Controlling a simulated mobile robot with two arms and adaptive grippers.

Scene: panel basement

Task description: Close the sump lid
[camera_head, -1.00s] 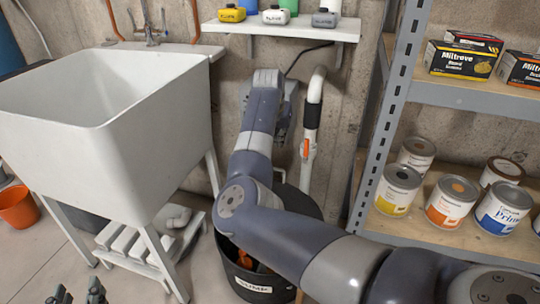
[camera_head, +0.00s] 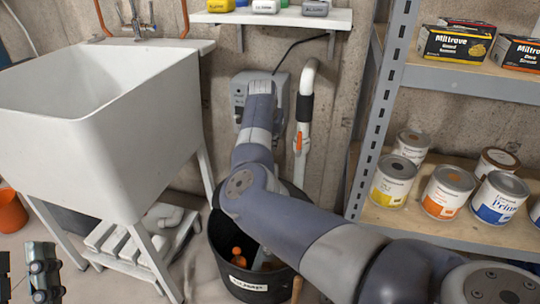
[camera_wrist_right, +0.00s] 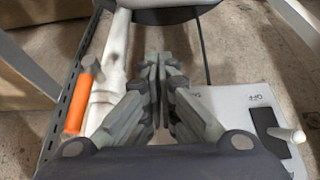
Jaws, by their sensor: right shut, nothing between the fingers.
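The sump is a black round tub (camera_head: 221,252) on the floor with a white label on its front. Its opening shows, with an orange object (camera_head: 238,257) inside. My right arm crosses over it and hides much of its rim. I cannot make out the lid for certain. My right gripper (camera_wrist_right: 157,64) is shut and empty, beside a pale control panel (camera_wrist_right: 232,100) with a small lever in the right wrist view. In the head view its fingers are hidden by my wrist, in front of the grey wall box (camera_head: 240,86). My left gripper (camera_head: 23,272) is at the lower left, fingers apart.
A white pipe (camera_head: 307,78) with an orange handle rises right of my right wrist. A white sink (camera_head: 150,130) stands left and a metal shelf post (camera_head: 384,110) right. Paint cans (camera_head: 447,192) stand on the shelf. A wall shelf (camera_head: 290,18) is above.

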